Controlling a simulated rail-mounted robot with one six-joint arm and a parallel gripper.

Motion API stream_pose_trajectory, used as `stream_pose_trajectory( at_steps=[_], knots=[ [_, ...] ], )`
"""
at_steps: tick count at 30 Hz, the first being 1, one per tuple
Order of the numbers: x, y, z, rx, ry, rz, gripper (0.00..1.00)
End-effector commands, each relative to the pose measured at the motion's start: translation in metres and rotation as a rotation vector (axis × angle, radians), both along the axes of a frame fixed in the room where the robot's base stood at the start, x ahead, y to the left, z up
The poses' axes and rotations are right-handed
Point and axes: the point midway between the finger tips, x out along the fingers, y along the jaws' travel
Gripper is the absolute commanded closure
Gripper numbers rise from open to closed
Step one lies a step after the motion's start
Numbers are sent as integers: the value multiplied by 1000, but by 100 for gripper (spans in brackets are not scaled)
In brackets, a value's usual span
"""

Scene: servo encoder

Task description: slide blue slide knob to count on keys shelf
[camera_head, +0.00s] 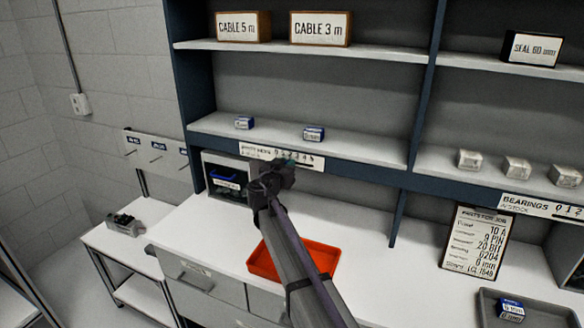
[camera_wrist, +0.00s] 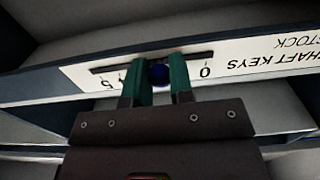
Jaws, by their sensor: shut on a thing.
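The shaft keys stock label (camera_head: 312,163) is a white strip on the shelf edge, with a row of numbers. It also shows upside down in the wrist view (camera_wrist: 240,63), with a dark slot, 0 at the right and 5 at the left. The blue slide knob (camera_wrist: 159,75) sits near the middle of the slot, between 0 and 5. My gripper (camera_wrist: 161,72) is shut on the knob, its green fingers on either side and covering the numbers beside it. In the head view my gripper (camera_head: 284,163) hides the knob and part of the label.
A red tray (camera_head: 322,258) lies on the white bench below my arm. A parts-for-job board (camera_head: 477,245), bearings label (camera_head: 541,207) and grey tray (camera_head: 540,315) are at right.

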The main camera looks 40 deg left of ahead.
Motion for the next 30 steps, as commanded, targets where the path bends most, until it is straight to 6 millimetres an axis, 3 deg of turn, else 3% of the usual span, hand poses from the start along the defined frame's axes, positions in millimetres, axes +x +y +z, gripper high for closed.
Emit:
stream_pose_trajectory(
  at_steps=[5,6,13,23,30],
  knots=[
    [0,-1,0,0,0,0,100],
    [0,-1,0,0,0,0,76],
    [0,-1,0,0,0,0,54],
    [-9,-4,0,0,0,1,53],
    [-63,-21,0,0,0,3,53]
  ],
)
